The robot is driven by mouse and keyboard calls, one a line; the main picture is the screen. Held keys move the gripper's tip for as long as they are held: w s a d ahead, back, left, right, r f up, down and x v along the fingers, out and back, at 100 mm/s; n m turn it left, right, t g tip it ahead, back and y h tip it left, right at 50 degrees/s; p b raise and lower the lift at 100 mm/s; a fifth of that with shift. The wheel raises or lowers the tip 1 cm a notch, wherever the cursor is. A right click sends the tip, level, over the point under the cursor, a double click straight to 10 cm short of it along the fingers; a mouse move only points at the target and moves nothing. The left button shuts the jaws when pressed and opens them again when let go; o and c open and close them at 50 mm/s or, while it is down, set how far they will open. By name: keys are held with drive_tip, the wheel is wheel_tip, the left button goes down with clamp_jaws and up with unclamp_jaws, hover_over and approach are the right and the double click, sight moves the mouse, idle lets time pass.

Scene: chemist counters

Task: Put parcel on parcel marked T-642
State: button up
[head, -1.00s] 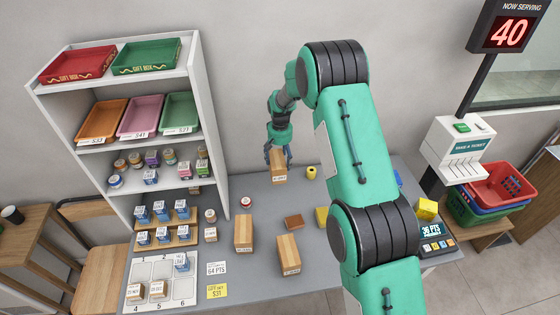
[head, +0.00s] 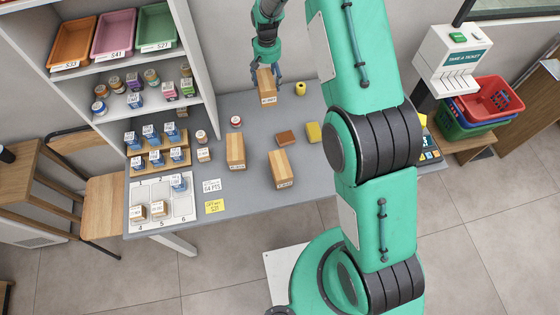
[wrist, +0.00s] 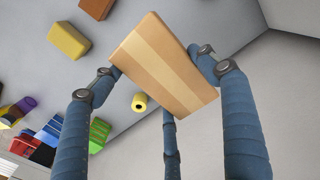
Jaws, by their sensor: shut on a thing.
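My gripper (head: 266,72) is shut on a light-brown wooden-looking parcel (head: 267,88) with a paler stripe. It holds the parcel above the back of the grey counter. In the wrist view the same parcel (wrist: 160,62) sits tilted between the blue fingers. Two similar parcels lie apart on the counter, nearer the front: a left one (head: 235,148) and a right one (head: 281,168). Each has a small white label on its front end. The labels are too small to read, so I cannot tell which is T-642.
A white shelf (head: 207,95) with trays and jars stands left. A numbered white tray (head: 163,186) holds small boxes.

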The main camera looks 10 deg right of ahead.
drive_tip(key=s+d+r+b, duration=0.1)
drive_tip(key=s+r, duration=0.2)
drive_tip(key=s, duration=4.5)
drive_tip(key=shift+s, duration=0.4)
drive_tip(key=shift+w, duration=0.1)
drive_tip(key=w+a+f, duration=0.1)
drive_tip(key=w+a, duration=0.1)
drive_tip(key=w, duration=1.3)
drive_tip(key=shift+w+a+f, duration=0.15)
drive_tip(key=shift+w+f, duration=0.1)
drive_tip(key=shift+w, duration=0.1)
drive_tip(key=shift+f, duration=1.75)
drive_tip(key=shift+f, duration=0.1)
